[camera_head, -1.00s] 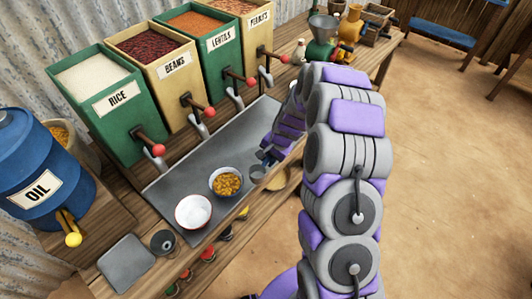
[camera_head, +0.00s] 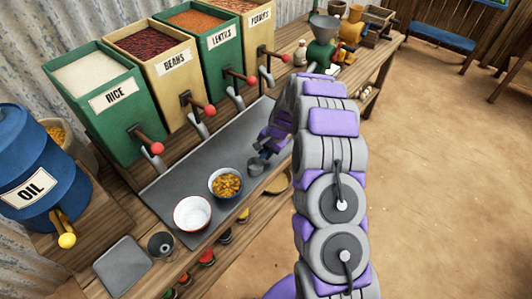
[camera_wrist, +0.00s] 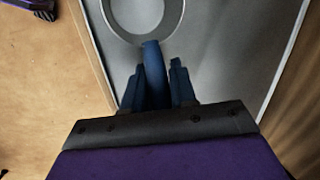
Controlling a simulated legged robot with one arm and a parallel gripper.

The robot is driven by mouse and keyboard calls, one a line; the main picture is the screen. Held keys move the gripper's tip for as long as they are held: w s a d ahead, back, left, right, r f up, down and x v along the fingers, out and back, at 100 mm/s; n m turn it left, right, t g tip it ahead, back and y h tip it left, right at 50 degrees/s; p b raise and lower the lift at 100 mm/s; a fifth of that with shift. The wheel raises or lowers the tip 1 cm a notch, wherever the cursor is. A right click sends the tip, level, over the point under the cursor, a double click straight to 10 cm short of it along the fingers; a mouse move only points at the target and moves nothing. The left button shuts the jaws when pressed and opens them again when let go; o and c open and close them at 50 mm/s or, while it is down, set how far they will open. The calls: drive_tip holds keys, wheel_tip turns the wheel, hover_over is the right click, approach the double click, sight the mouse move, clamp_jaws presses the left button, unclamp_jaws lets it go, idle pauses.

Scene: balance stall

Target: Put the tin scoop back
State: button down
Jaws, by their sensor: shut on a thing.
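The tin scoop (camera_head: 255,169) is a small grey cup with a handle, over the grey metal tray (camera_head: 195,165) to the right of the bowls. My gripper (camera_head: 264,154) is shut on its handle. In the wrist view the scoop's round rim (camera_wrist: 145,38) shows above the tray, with the blue-looking handle between my gripper's fingers (camera_wrist: 155,85). I cannot tell whether the scoop touches the tray. A bowl of yellow-brown food (camera_head: 227,184) sits just left of the scoop, and a white bowl with a red rim (camera_head: 193,213) sits further left.
Dispensers marked rice (camera_head: 112,96), beans (camera_head: 175,63), lentils (camera_head: 222,42) and peanuts stand behind the tray, their red-knobbed levers reaching forward. A blue oil drum (camera_head: 35,180) stands at left. A small metal cup (camera_head: 161,245) and a grey plate (camera_head: 123,265) lie front left.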

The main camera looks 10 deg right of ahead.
drive_tip(key=shift+a, duration=0.1)
drive_tip(key=c, duration=0.9)
unclamp_jaws()
drive_tip(key=shift+r, duration=0.15)
drive_tip(key=p+v, duration=0.3)
drive_tip(key=v, duration=0.9)
drive_tip(key=s+a+r+n, duration=0.2)
drive_tip(key=s+a+r, duration=0.2)
drive_tip(key=s+r, duration=0.4)
drive_tip(key=s+r+n+g+h, duration=0.1)
drive_tip(key=s+r+n, duration=0.1)
drive_tip(key=s, duration=1)
drive_tip(key=s+a+r+n+g+h, duration=0.1)
drive_tip(key=s+r+n, duration=0.2)
drive_tip(key=s, duration=0.9)
drive_tip(key=s+r+n+g, duration=0.1)
drive_tip(key=s+r, duration=0.4)
drive_tip(key=s, duration=0.7)
drive_tip(key=shift+a+n+g+h, duration=0.3)
drive_tip(key=shift+a+n+h, duration=0.1)
drive_tip(key=shift+n, duration=0.4)
